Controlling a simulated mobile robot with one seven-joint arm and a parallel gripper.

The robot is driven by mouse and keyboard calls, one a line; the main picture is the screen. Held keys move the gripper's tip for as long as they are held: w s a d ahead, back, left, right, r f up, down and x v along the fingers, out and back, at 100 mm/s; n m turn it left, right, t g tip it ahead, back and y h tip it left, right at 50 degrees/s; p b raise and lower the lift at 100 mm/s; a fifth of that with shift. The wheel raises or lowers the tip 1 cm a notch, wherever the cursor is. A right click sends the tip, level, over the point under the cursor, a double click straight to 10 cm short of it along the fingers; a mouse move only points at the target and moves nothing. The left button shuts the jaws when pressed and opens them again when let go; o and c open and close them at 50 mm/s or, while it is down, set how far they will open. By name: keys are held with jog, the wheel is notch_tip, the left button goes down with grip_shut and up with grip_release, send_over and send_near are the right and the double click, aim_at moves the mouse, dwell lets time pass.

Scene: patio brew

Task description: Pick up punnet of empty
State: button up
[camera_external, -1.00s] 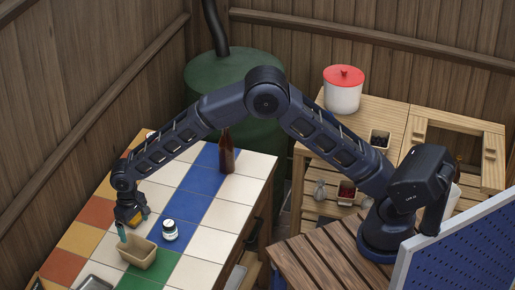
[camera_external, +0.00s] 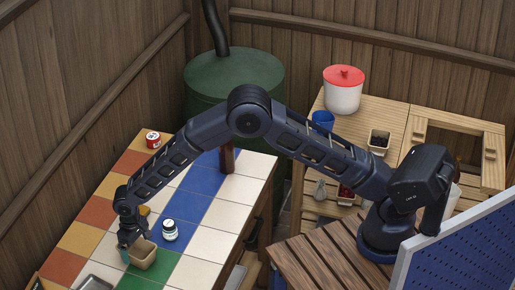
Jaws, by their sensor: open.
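The empty punnet (camera_external: 143,260) is a small tan open box on the tiled counter at the lower left. Its inside looks empty as far as I can see. My gripper (camera_external: 132,250) is low at the punnet's left and back side, pointing down. Its jaws are open, with a teal fingertip beside the punnet's left wall. The gripper hides part of the punnet's back left rim, and I cannot tell whether the fingers touch it.
A metal tray (camera_external: 96,283) lies at the front. A brown bottle (camera_external: 227,158) stands farther back, partly behind my arm. A red tin (camera_external: 153,139) is at the far left corner. White tiles on the right are clear.

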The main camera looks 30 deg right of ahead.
jog(key=shift+f, duration=0.35)
jog(key=c, duration=1)
jog(key=shift+r, duration=0.15)
